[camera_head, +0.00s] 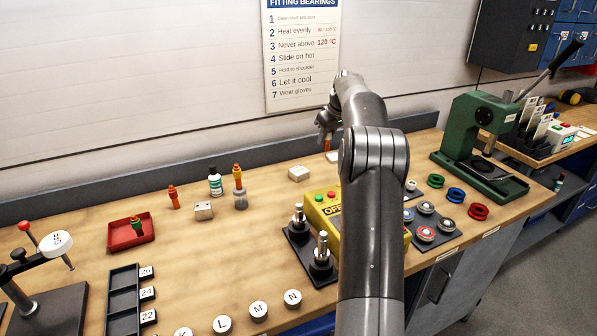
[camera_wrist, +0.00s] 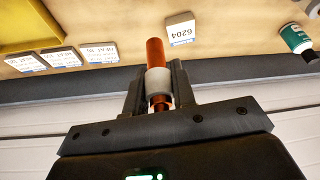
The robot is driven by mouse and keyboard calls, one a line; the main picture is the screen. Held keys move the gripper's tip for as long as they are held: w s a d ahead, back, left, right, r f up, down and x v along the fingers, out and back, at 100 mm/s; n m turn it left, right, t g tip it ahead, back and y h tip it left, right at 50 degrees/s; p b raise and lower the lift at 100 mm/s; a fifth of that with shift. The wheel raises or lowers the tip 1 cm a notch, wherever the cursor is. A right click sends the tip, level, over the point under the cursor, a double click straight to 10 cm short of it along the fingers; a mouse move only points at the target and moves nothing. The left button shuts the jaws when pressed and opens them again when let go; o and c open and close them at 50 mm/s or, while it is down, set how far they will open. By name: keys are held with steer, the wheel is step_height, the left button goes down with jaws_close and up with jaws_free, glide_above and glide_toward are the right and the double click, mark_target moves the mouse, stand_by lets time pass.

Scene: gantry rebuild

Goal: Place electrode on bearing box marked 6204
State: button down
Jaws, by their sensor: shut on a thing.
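My gripper (camera_wrist: 158,92) is shut on an orange electrode (camera_wrist: 155,53) with a pale collar, its orange end pointing away from the gripper. In the head view my gripper (camera_head: 327,122) hangs near the back wall, with the orange electrode (camera_head: 328,144) below it. The white bearing box marked 6204 (camera_wrist: 180,28) lies on the table, apart from the electrode and just to its right in the wrist view. In the head view it appears to be the small white box (camera_head: 299,174) to the left of and below the gripper; its label is unreadable there.
Several other labelled boxes (camera_wrist: 102,52) lie left in the wrist view. A yellow device (camera_head: 325,212) stands in front, partly behind my arm. A green press (camera_head: 480,130) is right.

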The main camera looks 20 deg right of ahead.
steer(key=shift+d, duration=0.5)
steer(key=shift+w, duration=0.15)
glide_above(298, 169)
step_height(298, 169, down, 7)
steer(key=shift+r, duration=0.1)
steer(key=shift+a+f, duration=0.1)
steer(key=shift+f, duration=1.85)
steer(key=shift+f, duration=0.15)
steer(key=c, duration=1.2)
jaws_free()
steer(key=v, duration=1.2)
